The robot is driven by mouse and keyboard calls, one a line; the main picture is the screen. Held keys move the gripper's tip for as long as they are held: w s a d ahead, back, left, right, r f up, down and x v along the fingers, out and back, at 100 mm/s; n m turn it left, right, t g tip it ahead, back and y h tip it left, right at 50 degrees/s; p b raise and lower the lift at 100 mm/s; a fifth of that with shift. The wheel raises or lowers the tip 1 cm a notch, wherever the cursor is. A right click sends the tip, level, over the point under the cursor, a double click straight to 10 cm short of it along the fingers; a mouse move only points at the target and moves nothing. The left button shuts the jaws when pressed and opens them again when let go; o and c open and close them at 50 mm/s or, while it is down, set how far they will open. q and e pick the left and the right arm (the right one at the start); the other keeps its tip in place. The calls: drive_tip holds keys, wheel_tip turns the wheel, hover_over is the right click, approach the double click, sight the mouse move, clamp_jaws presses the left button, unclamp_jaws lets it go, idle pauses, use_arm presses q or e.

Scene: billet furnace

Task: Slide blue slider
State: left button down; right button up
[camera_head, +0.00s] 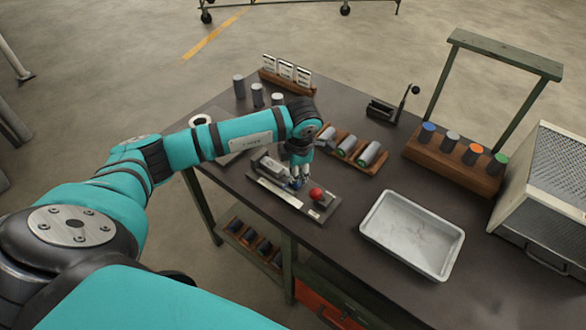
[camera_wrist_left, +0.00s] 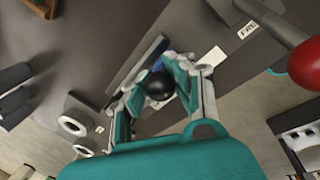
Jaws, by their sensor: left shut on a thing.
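The slider fixture (camera_head: 275,194) is a dark base with a pale label strip on the table, below my left arm. My left gripper (camera_head: 298,181) is over it and mostly hides the slider. In the left wrist view my left gripper (camera_wrist_left: 161,92) has its fingers closed around a black ball knob (camera_wrist_left: 159,86). A small blue part of the slider (camera_wrist_left: 156,62) shows just behind the knob. A red ball knob (camera_head: 316,194) stands at the fixture's right end and shows in the wrist view (camera_wrist_left: 305,63). My right gripper is not in view.
A pale metal tray (camera_head: 455,258) lies to the right. A wooden rack (camera_head: 455,168) with colour-capped cylinders and a mesh-sided box (camera_head: 550,190) stand farther right. Several grey cylinders lie in a wooden holder (camera_head: 370,168) behind the fixture. The table between fixture and tray is clear.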

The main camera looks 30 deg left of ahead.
use_arm(q)
drive_tip(key=c, duration=1.5)
unclamp_jaws()
drive_tip(key=shift+d, duration=0.15)
drive_tip(key=o, duration=0.5)
drive_tip(key=shift+d+r, duration=0.2)
drive_tip(key=shift+d, duration=0.1)
drive_tip(key=shift+a, duration=0.2)
drive_tip(key=r, duration=0.4)
drive_tip(key=s+d+r, duration=0.1)
drive_tip(key=r, duration=0.2)
drive_tip(key=d+r, duration=0.1)
drive_tip(key=r, duration=0.3)
drive_tip(key=shift+s+r, duration=0.2)
drive_tip(key=shift+r, duration=0.15)
